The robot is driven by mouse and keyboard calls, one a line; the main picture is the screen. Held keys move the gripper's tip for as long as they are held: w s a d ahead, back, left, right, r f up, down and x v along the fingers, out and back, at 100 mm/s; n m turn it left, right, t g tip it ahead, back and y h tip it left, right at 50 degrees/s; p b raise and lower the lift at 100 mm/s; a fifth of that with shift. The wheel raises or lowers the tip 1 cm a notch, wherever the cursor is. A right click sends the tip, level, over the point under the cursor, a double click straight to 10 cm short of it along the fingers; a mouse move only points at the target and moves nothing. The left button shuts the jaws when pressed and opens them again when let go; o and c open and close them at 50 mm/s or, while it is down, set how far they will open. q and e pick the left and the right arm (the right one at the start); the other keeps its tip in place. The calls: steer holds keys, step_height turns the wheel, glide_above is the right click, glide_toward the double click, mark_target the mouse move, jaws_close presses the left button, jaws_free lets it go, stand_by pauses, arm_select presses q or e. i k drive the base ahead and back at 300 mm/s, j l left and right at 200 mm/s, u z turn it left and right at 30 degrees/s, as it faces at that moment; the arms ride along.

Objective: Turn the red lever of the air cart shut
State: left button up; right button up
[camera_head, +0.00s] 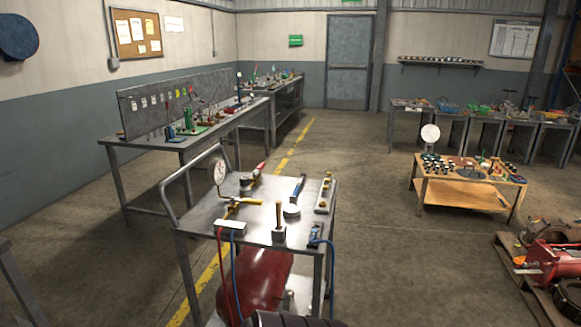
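The air cart (207,212) is a grey metal cart with a push handle at its left, standing close in front of me. A red tank (262,280) lies on its lower level. A small red lever (260,168) shows at the back of the cart's top, on a brass-coloured fitting; whether it is open or shut is too small to tell. A yellow lever (245,201) lies nearer, beside a round white gauge (220,172).
Red and blue hoses hang at the cart's front. Its top also holds a blue-handled tool (298,187) and small fittings. A long workbench (150,150) stands left, a wooden table (450,188) right, a loaded pallet (520,275) at lower right. The floor between is clear.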

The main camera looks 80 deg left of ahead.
mark_target(260, 165)
steer(key=u, duration=3)
steer(key=i+l+z, duration=0.35)
steer(key=l, duration=0.15)
steer(key=i+l+z, duration=0.9)
steer(key=i, duration=0.2)
steer(key=i+l+z, duration=0.2)
steer(key=i, duration=0.25)
steer(key=i+u, duration=0.35)
steer(key=i, duration=0.15)
steer(key=i+u, duration=0.4)
steer(key=i+l+u, duration=0.35)
steer(key=i, duration=0.15)
steer(key=j, duration=0.1)
